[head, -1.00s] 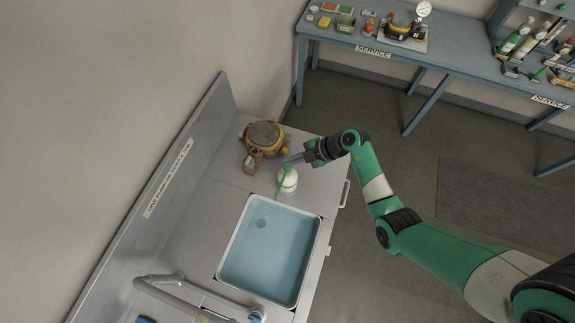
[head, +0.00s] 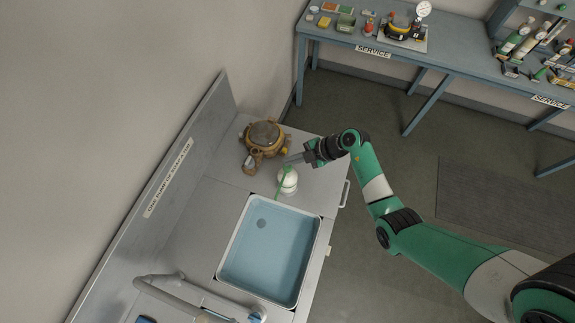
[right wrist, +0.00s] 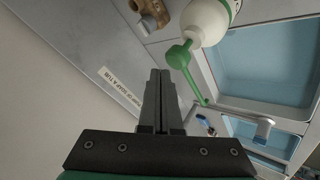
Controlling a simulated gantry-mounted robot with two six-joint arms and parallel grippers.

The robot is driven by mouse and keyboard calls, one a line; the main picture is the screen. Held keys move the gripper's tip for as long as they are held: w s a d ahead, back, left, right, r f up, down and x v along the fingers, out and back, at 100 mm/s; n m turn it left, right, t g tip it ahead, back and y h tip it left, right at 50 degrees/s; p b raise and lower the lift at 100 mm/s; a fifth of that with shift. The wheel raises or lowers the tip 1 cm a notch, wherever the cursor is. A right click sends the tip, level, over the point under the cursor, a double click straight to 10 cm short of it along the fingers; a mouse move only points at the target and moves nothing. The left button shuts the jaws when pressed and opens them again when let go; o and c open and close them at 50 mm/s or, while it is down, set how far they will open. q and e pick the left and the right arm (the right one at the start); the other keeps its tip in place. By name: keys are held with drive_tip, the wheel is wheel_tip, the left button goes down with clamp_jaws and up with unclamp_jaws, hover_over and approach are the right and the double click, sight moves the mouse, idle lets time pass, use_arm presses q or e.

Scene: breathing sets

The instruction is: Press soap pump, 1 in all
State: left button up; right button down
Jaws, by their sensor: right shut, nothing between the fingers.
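The soap pump is a white bottle (head: 288,181) with a green pump head and a long green spout. It stands upright on the steel counter at the far edge of the sink. In the right wrist view the white bottle (right wrist: 207,22) is at the top, and its green pump head (right wrist: 179,55) is just beside my fingertips. My left gripper is not in view.
A brass-brown valve-like device (head: 263,138) stands on the counter (head: 222,171) close to the bottle. The water-filled sink basin (head: 268,252) lies in front, with a grey faucet (head: 165,283) near it. A blue service bench (head: 455,52) stands at the back right.

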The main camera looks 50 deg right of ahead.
drive_tip(key=shift+f, duration=0.15)
drive_tip(key=shift+f, duration=0.25)
drive_tip(key=shift+f+b, duration=0.4)
drive_tip(key=shift+f, duration=0.55)
idle(0.7)
drive_tip(key=shift+r+p, duration=1.35)
drive_tip(key=shift+p, duration=0.3)
